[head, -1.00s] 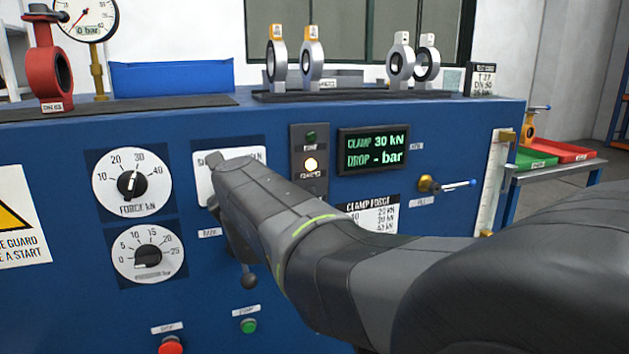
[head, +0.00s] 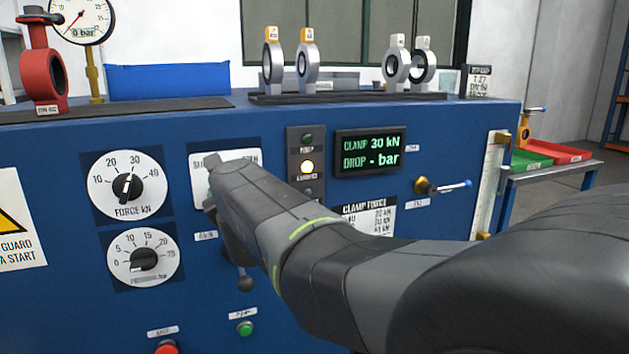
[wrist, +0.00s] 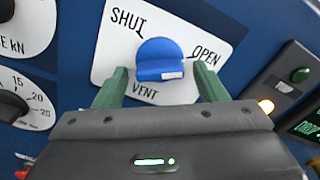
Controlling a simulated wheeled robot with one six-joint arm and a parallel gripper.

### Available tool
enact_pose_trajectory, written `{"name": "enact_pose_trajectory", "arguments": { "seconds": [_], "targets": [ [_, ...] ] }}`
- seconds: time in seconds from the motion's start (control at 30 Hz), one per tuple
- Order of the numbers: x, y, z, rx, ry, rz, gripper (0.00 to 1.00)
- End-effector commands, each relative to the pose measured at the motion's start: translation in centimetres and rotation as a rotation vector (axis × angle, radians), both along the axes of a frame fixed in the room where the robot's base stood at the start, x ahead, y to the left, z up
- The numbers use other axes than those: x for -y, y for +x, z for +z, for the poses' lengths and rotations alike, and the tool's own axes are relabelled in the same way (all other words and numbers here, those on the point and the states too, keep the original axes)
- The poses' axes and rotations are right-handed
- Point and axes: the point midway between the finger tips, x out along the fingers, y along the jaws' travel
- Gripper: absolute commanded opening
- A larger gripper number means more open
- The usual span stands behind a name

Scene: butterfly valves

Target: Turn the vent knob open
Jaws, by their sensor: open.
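The vent knob (wrist: 161,60) is blue with a white mark and sits on a white plate (wrist: 115,57) printed SHUT at upper left, OPEN at right and VENT below. In the wrist view my gripper (wrist: 160,86) is open, with one green finger on each side of the knob's lower part and gaps between fingers and knob. In the head view the plate (head: 199,172) is mostly covered by my arm, and the knob and fingertips are hidden behind it.
Left of the plate are a force dial (head: 128,186) and a pressure dial (head: 143,259). Right of it are an indicator strip (head: 307,167), a display (head: 369,152) reading CLAMP 30 kN, and a blue-handled lever (head: 443,186). Red (head: 166,348) and green (head: 245,328) buttons sit below.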

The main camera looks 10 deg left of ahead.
Motion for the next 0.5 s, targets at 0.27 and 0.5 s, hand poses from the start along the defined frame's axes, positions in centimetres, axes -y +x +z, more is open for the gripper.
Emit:
{"name": "enact_pose_trajectory", "arguments": {
  "seconds": [0.27, 0.5],
  "targets": [
    [1.3, -2.1, 0.3, 0.001, 0.001, 0.001, 0.65],
    [3.5, -5.8, 0.5, 0.001, 0.001, 0.001, 0.65]
  ]
}}
